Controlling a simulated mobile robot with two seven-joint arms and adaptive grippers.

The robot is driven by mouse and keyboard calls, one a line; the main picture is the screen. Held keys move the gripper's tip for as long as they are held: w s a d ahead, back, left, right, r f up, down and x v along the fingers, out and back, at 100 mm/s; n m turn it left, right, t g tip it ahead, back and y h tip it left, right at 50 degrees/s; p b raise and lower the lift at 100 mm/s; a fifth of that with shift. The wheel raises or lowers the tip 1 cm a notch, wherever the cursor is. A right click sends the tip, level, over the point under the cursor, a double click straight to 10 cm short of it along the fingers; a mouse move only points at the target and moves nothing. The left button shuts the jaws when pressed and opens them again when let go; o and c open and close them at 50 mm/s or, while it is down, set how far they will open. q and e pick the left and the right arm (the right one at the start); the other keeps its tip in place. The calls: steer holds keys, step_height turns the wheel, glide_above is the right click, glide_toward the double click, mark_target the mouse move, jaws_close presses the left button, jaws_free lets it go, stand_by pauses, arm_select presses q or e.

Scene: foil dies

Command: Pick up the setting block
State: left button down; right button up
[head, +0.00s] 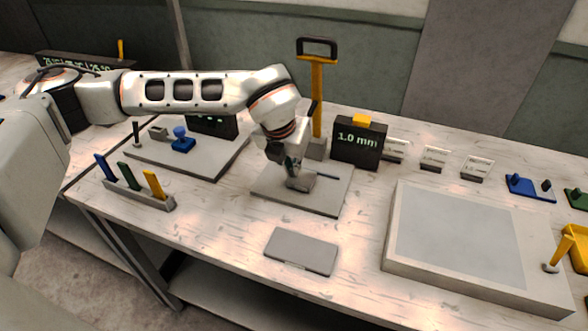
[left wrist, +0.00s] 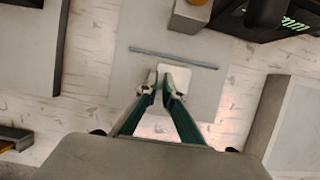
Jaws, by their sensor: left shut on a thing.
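The setting block is a small pale grey block (head: 303,183) on or just above the grey base plate (head: 321,202) in the middle of the bench. It also shows as a whitish piece at the fingertips in the left wrist view (left wrist: 177,73). My left gripper (head: 292,166) points down and is shut on this block. In the left wrist view its green-sided fingers (left wrist: 163,88) come together at the block's near edge. I cannot tell whether the block touches the plate. My right gripper is in neither view.
A yellow-handled press (head: 317,95) and a "1.0 mm" display (head: 358,143) stand behind the plate. A thin dark bar (left wrist: 173,58) lies just beyond the block. A flat grey case (head: 301,251) lies in front; a large grey slab (head: 455,240) is to the right.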

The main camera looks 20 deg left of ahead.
arm_select(q)
step_height(320, 180, up, 20)
steer(key=shift+f, duration=0.2)
